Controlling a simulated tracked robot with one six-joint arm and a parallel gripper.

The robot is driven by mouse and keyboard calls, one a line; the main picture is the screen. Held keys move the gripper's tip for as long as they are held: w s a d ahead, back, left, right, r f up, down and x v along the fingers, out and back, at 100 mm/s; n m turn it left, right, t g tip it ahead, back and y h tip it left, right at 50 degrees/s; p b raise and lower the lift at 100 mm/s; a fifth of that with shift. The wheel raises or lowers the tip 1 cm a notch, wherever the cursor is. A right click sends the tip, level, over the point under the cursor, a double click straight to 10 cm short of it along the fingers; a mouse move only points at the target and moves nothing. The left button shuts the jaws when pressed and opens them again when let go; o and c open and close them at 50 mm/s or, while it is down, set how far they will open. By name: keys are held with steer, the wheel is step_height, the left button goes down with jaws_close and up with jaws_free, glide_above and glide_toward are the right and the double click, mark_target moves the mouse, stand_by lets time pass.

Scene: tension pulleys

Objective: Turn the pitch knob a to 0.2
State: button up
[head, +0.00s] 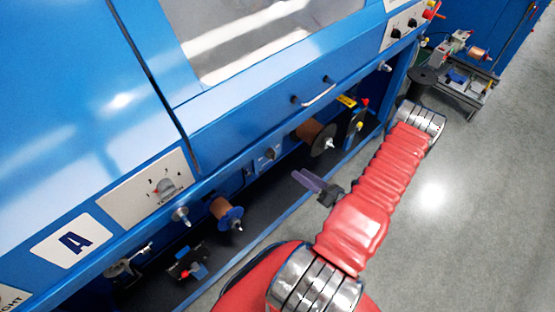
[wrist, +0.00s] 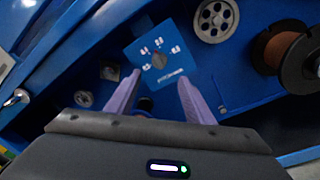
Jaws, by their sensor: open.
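A small blue panel (wrist: 172,82) with white numbers and lettering carries a dark round knob (wrist: 159,60) at its middle, in the wrist view. The lettering seems to read pitch, but it is too small to be sure. What looks like the same panel (head: 267,155) shows in the head view on the machine's inner wall. The knob's exact setting cannot be read. My gripper (wrist: 160,77) is open with its two purple fingers pointing toward the panel. The fingertips sit either side of the panel's lower part in that picture, with nothing between them. In the head view my gripper (head: 300,177) is in front of the bay, apart from the panel.
A copper spool (head: 316,137) is right of the panel; a smaller spool (head: 226,212) is left. A grey pulley wheel (wrist: 214,18) is near the panel. A blue ledge (head: 215,160) overhangs the bay. A larger dial (head: 165,190) sits on the outer face. Floor is free at right.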

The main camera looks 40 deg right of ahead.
mark_target(275, 158)
steer(key=w+a, duration=0.1)
steer(key=w, duration=1.1)
steer(key=shift+w+a, duration=0.15)
steer(key=shift+a, duration=0.1)
steer(key=shift+c, duration=0.3)
steer(key=c, duration=0.9)
steer(key=shift+a, duration=0.2)
steer(key=shift+c, duration=0.4)
steer(key=shift+d, duration=0.15)
